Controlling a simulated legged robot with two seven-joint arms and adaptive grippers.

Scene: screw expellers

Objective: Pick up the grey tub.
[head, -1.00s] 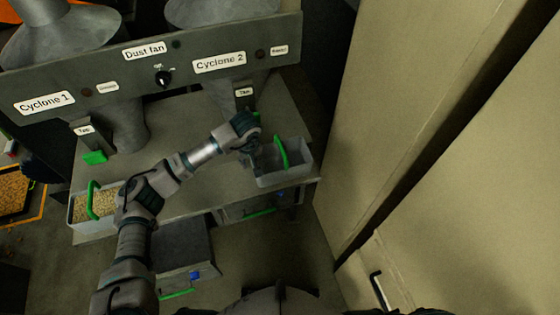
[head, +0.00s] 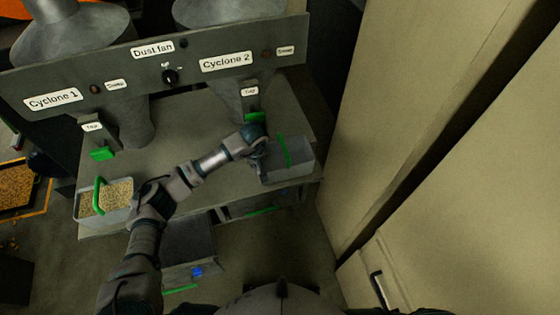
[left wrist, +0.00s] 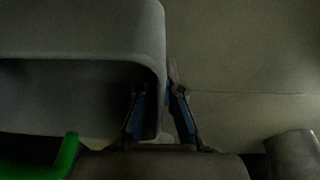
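A grey tub (head: 292,172) with a green handle stands on the table's right end, under the Cyclone 2 tap. It looks empty. My left gripper (head: 260,166) is at the tub's left end. In the left wrist view the tub (left wrist: 80,42) fills the upper left, its green handle at the lower left. My left gripper (left wrist: 156,82) straddles the tub's wall, one finger inside and one outside. A gap shows between the inner finger and the wall, so the gripper looks open. My right gripper is out of view.
Another grey tub (head: 88,213), holding grain, stands at the table's left end. The machine panel (head: 135,72) with green taps rises behind the table (head: 185,128). A beige cabinet (head: 400,100) stands close on the right. A dark box (head: 188,245) sits below the table's front edge.

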